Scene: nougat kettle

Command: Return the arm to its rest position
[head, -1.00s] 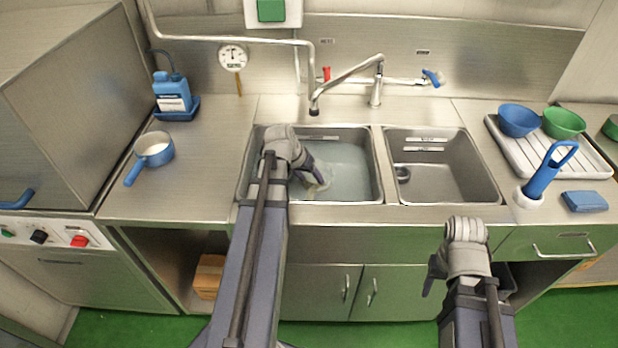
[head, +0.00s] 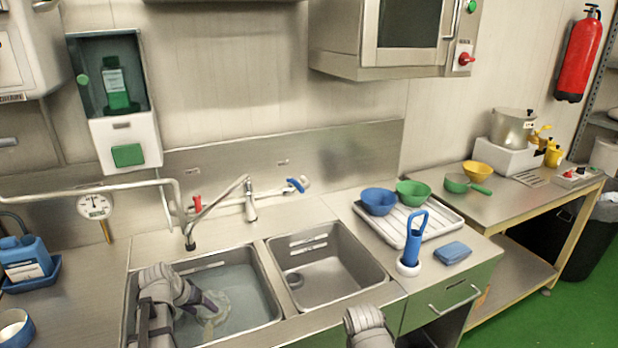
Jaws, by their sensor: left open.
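My left arm comes in at the lower left, and its gripper (head: 208,309) is over the left sink basin (head: 268,300). The basin holds cloudy water. The left gripper is open, its dark fingers pointing down and right, near a pale yellowish patch in the water. Whether the fingertips touch the water I cannot tell. Of my right arm only a grey rounded link shows at the bottom edge; its gripper is out of the frame.
The right basin (head: 325,268) is empty. A faucet (head: 215,208) stands behind the sinks. To the right are a white drain tray (head: 440,232) with blue (head: 379,201) and green (head: 412,193) bowls, a blue-handled brush (head: 414,240) and a blue sponge (head: 453,252).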

